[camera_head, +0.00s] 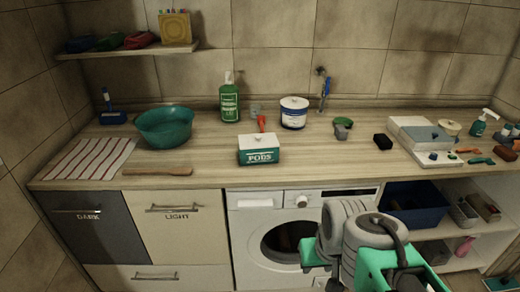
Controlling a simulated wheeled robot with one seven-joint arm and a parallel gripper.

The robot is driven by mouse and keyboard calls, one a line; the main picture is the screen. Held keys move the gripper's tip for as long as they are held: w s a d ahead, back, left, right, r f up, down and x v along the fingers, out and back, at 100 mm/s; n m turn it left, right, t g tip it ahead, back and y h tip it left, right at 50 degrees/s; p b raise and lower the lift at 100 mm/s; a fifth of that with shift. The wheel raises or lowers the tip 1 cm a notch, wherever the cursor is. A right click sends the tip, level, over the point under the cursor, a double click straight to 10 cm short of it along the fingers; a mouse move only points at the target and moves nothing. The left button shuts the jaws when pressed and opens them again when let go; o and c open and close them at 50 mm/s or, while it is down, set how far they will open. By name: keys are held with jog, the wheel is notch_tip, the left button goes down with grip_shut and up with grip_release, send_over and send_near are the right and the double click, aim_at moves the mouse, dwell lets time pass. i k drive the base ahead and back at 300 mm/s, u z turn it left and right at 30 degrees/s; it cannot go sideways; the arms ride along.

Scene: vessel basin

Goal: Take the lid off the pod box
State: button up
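The pod box (260,157) stands upright on the counter, a little left of the middle, near the front edge. Its front has a green band that reads PODS. A white lid (258,143) with a small knob on top sits on the box. My arm, grey with green parts, is at the bottom right, in front of the washing machine and well apart from the box. I cannot make out its fingertips, so I cannot tell whether my gripper is open or shut. Nothing touches the lid from my side.
A red-handled tool (261,123) stands right behind the box. A wooden stick (158,171) lies to its left, a teal basin (165,127) behind that. A green bottle (229,102) and a white-and-blue tub (294,112) stand farther back.

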aim_at(268, 141)
jog(key=k, duration=0.2)
jog(key=u, duration=1.2)
jog(key=i, duration=1.65)
jog(key=u, duration=0.3)
